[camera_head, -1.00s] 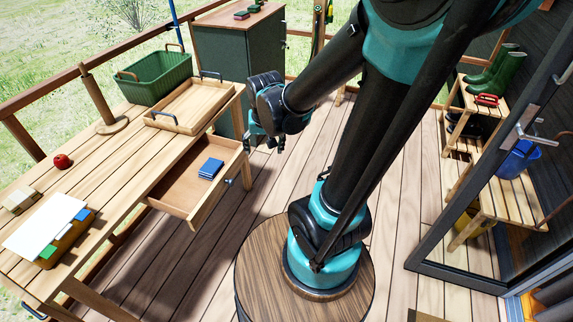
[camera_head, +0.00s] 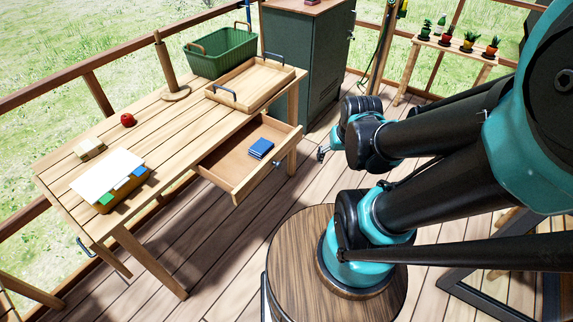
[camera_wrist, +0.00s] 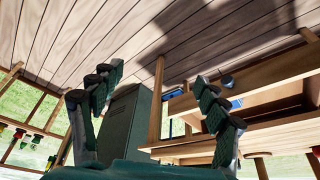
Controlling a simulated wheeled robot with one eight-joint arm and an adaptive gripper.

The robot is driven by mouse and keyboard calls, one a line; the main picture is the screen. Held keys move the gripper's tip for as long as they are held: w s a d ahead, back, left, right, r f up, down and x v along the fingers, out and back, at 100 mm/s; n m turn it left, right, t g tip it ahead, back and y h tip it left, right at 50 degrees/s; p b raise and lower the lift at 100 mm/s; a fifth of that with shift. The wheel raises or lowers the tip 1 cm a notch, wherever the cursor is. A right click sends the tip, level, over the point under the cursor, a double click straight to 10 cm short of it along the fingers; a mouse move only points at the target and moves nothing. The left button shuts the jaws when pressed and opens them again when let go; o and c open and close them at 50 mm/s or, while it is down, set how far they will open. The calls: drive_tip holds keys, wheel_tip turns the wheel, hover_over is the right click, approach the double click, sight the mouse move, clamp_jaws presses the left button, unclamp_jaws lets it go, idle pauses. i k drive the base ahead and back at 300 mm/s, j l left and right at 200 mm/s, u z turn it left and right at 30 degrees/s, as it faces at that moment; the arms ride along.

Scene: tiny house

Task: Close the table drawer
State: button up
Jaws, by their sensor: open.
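The wooden table (camera_head: 95,160) stands at left in the head view, with its drawer (camera_head: 232,168) pulled out toward my base. A blue book (camera_head: 261,148) lies inside it. The drawer front has a small round knob (camera_head: 276,165). My gripper (camera_head: 324,152) is open and empty, to the right of the drawer front and apart from it; my wrist partly hides it. In the wrist view, turned upside down, the open fingers of my gripper (camera_wrist: 160,92) show, with the drawer (camera_wrist: 265,90) and its knob (camera_wrist: 228,80) behind the right finger.
A wooden tray (camera_head: 245,95), green basket (camera_head: 222,50), paper stand (camera_head: 162,62), red apple (camera_head: 127,119) and white papers (camera_head: 105,172) are on the tabletop. A green cabinet (camera_head: 305,60) stands behind. Deck floor (camera_head: 215,240) is clear between the table and my round base.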

sight(230, 167)
drive_tip(key=k+j, duration=0.3)
drive_tip(key=j, duration=0.15)
drive_tip(key=k+j, duration=0.3)
drive_tip(key=j, duration=0.15)
drive_tip(key=z, duration=0.05)
